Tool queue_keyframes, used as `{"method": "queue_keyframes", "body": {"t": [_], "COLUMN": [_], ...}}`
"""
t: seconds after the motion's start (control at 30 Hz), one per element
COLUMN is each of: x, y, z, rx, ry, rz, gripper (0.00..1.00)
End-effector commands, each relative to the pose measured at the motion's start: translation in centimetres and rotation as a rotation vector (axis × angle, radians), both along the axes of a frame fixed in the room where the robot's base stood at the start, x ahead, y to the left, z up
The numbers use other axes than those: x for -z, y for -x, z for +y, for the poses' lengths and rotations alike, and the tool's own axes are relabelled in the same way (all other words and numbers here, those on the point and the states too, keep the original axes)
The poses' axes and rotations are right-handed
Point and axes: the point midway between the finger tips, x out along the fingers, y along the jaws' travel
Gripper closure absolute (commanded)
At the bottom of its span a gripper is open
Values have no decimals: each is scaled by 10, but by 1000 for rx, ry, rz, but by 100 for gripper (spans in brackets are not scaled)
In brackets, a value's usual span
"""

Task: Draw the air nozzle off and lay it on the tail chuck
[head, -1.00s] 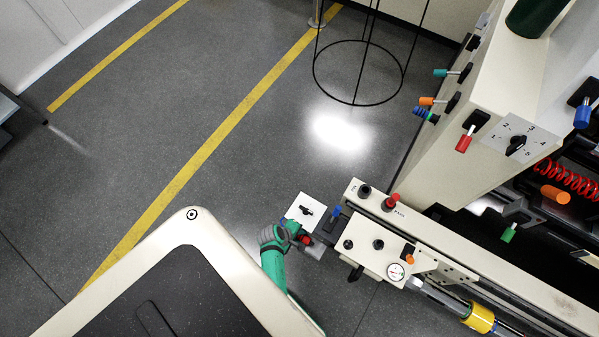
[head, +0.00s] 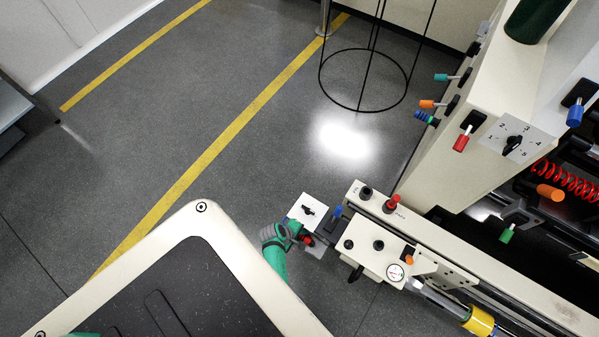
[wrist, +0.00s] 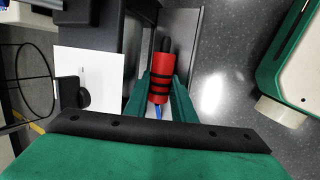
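The air nozzle (wrist: 161,78) looks like a red cylinder with black bands and a dark tip; something blue shows below it in the wrist view. In the head view it is a small red piece (head: 307,240) at the machine's near left end, partly hidden by my gripper. My gripper (wrist: 161,90) has its green fingers along both sides of the red cylinder, seemingly closed on it. The nozzle lies over a grey plate (wrist: 188,45). I cannot tell for certain which part is the tail chuck; a yellow cylinder (head: 479,321) sits on the machine's rod at lower right.
A white panel with a black knob (head: 309,211) and a blue handle (head: 338,212) are close beside my gripper. The cream machine bed (head: 445,250) has a gauge (head: 395,272). A black wire stand (head: 363,80) stands behind. The floor at left is open.

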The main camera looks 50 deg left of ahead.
Motion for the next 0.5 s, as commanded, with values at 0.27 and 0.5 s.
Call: {"method": "queue_keyframes", "body": {"t": [0.27,0.5], "x": [-22,-73], "y": [16,37], "z": [-2,-2], "rx": [1,-3], "ry": [-9,-26], "rz": [3,-11], "gripper": [57,55]}}
